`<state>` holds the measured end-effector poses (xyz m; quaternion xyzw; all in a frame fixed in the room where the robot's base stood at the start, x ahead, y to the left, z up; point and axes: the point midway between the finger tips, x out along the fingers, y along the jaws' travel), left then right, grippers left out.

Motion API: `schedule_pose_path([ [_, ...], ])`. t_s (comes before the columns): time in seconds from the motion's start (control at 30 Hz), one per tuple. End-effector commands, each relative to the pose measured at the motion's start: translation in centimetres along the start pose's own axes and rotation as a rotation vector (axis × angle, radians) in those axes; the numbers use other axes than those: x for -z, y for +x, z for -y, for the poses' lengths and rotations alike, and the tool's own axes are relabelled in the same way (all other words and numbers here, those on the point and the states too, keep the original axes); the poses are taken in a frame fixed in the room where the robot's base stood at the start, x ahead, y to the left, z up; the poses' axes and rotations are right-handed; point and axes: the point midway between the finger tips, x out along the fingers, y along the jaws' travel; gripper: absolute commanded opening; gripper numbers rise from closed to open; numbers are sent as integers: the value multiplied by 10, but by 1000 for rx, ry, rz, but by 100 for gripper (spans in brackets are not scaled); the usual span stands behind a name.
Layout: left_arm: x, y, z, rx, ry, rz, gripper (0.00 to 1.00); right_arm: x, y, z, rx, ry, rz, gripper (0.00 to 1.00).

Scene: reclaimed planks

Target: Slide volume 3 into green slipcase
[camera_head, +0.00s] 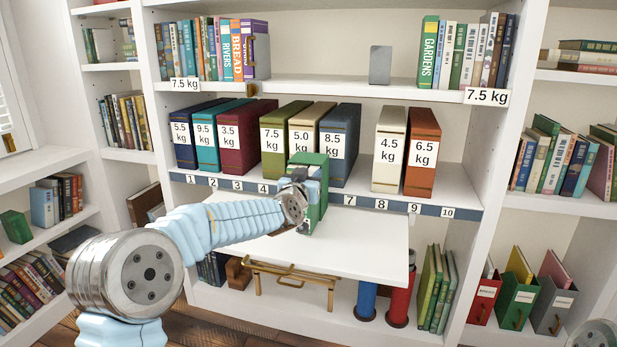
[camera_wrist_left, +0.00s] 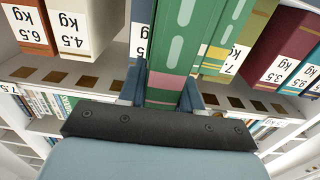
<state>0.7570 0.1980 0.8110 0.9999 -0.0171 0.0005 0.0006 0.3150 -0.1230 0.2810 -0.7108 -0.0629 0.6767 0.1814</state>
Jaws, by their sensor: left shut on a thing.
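My left gripper (camera_head: 304,182) is shut on a green book-like block (camera_head: 316,207), which stands upright over the white pull-out board (camera_head: 365,240). In the left wrist view, my fingers (camera_wrist_left: 166,92) close on both sides of this green block (camera_wrist_left: 172,60), which has pink and yellow bands and pale rounded marks. Another green face with a pale mark (camera_wrist_left: 232,22) shows just to its right. I cannot read a volume number, and cannot tell whether the block is volume 3 or the green slipcase. Its underside contact is unclear. My right gripper is not in view.
Weight-labelled volumes stand behind on the numbered shelf (camera_head: 400,203), including an olive one (camera_head: 272,146) and a dark blue one (camera_head: 343,150). A gap lies left of the cream 4.5 kg volume (camera_head: 388,160). A green file box (camera_head: 514,300) stands low at right. The board's right half is clear.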

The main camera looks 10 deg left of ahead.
Motion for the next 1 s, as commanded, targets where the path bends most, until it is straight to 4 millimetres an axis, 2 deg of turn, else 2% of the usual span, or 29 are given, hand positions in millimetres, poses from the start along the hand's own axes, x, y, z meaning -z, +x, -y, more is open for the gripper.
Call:
schedule_pose_path([
  [0.47,1,12,0,0,1,0,0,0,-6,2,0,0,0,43],
  [0.5,0,12,0,0,1,1,38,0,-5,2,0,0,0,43],
  [0.67,-2,12,1,1,1,3,63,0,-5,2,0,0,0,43],
  [1.0,-6,12,2,3,0,10,63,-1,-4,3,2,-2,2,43],
])
